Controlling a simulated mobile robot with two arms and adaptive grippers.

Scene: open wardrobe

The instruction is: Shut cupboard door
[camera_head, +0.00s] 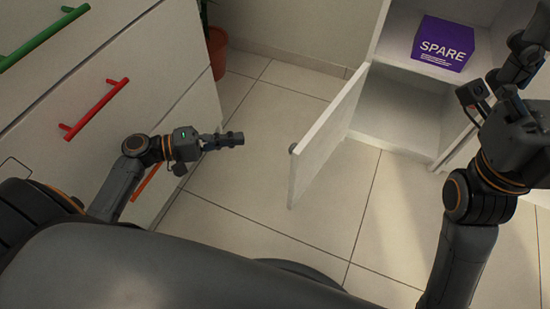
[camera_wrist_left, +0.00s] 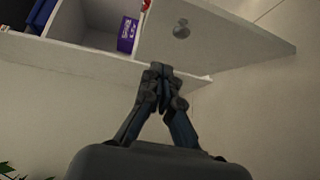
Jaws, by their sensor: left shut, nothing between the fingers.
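In the head view a white cupboard door (camera_head: 325,140) stands open. It juts out from the left side of a low white cupboard (camera_head: 395,140), and a round knob (camera_head: 292,148) sits near its free edge. My left gripper (camera_head: 240,138) is shut and empty, to the left of the door and apart from it. In the left wrist view the shut fingertips (camera_wrist_left: 160,70) show below an open door panel (camera_wrist_left: 215,40) with a round knob. I cannot tell whether they touch it. My right gripper (camera_head: 515,70) is at the right, in front of the cupboard; its fingers are unclear.
A purple SPARE box (camera_head: 443,44) stands on the shelf above the low compartment. White drawers with green, red (camera_head: 94,109) and orange handles line the left. A potted plant (camera_head: 216,50) is behind them. Bare tiled floor (camera_head: 270,185) lies between drawers and door.

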